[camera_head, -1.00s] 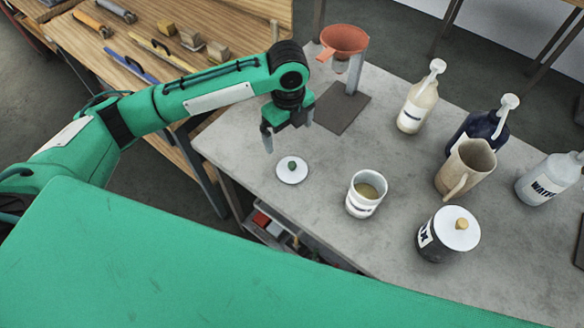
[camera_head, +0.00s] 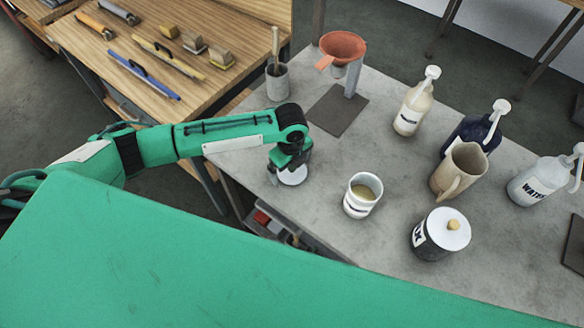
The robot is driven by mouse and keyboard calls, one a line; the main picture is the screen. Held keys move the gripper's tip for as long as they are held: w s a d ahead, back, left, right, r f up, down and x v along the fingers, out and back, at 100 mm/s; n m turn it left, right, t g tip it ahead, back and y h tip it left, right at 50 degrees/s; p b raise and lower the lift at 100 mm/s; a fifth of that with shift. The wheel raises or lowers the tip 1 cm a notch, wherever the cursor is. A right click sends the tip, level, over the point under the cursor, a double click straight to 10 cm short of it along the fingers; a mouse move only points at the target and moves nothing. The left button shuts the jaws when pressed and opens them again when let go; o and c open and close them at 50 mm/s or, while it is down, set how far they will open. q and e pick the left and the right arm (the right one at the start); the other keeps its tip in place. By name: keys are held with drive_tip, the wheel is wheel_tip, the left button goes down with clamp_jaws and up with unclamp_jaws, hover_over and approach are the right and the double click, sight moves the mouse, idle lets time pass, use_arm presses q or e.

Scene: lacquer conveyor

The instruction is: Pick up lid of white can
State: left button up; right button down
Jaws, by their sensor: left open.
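The round white lid (camera_head: 292,179) lies flat on the grey table near its left front edge. Its green knob is hidden behind my left gripper. My left gripper (camera_head: 289,169) points down right over the lid, its open fingers low around where the knob is. I cannot tell whether the fingers touch the knob. The white can (camera_head: 357,209) stands upright and uncovered to the right of the lid, with yellowish content inside. My right gripper is not in view.
A black can with a white lid (camera_head: 432,242), a beige jug (camera_head: 457,174) and several pump bottles stand at the right. A funnel stand (camera_head: 354,80) and a grey cup with a brush (camera_head: 278,83) are behind. Bare table (camera_head: 355,150) lies between.

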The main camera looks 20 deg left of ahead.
use_arm(q)
drive_tip(key=c, duration=1)
drive_tip(key=shift+o, duration=0.2)
